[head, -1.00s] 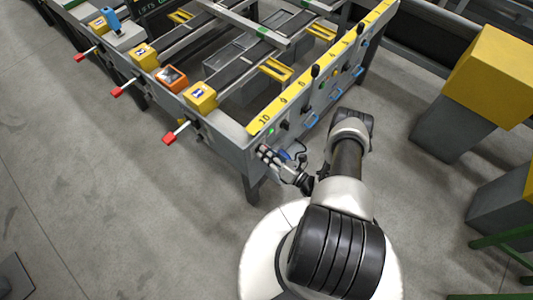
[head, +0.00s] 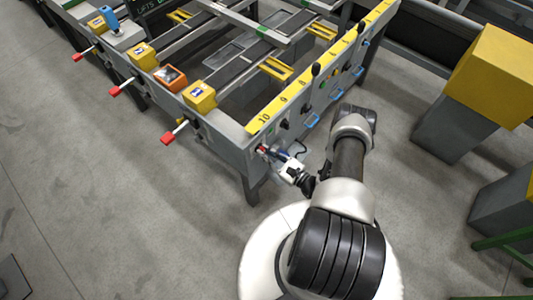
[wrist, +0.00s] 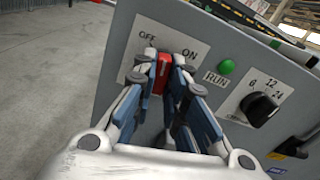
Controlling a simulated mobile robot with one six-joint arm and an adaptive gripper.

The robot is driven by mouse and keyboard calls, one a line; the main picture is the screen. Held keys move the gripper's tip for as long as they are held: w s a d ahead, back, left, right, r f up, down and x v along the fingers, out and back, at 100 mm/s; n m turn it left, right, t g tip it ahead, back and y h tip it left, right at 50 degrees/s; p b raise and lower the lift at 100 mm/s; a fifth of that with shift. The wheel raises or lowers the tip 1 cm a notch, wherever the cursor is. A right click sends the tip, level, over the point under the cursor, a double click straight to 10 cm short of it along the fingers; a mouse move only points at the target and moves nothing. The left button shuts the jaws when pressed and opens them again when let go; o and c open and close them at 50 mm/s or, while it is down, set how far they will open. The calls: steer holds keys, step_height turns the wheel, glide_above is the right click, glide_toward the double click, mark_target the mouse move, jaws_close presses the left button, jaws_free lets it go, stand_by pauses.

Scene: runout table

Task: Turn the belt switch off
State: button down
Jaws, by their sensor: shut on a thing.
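The belt switch (wrist: 163,72) is a red handle on a white plate marked OFF on the left and ON on the right, on the grey end panel (wrist: 125,75). The handle stands between the two labels, roughly upright in the wrist view. My gripper (wrist: 164,82) has its blue-grey fingers on both sides of the handle and is shut on it. The handle's lower part is hidden by the fingers. In the head view my gripper (head: 275,157) is at the near corner of the table frame, with a bit of red at its tip.
Right of the switch are a green RUN lamp (wrist: 226,67) and a black dial (wrist: 259,109) with numbers. Red-tipped levers (head: 168,138) stick out on the table's left side. Yellow-topped grey bins (head: 490,75) stand to the right.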

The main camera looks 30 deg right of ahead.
steer(key=n, duration=0.7)
stand_by(0.6)
steer(key=c, duration=1.6)
jaws_free()
steer(key=shift+c, duration=0.2)
steer(key=shift+o, duration=0.2)
steer(key=v, duration=1.2)
steer(key=shift+r, duration=0.1)
